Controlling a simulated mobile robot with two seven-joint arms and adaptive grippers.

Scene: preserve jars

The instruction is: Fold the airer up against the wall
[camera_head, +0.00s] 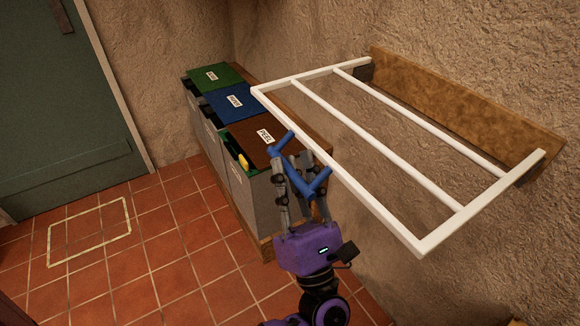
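The airer (385,99) is a white frame with rails, fixed to a wooden board (470,108) on the right wall. It stands out from the wall, unfolded, over the floor and the bins' near end. I cannot tell whether the tips touch the rail.
A row of grey bins with a green lid (217,76), a blue lid (232,102) and a brown lid (258,140) stands against the wall, behind the gripper. A green door (60,110) is at the left. The tiled floor (165,255) at the left is clear.

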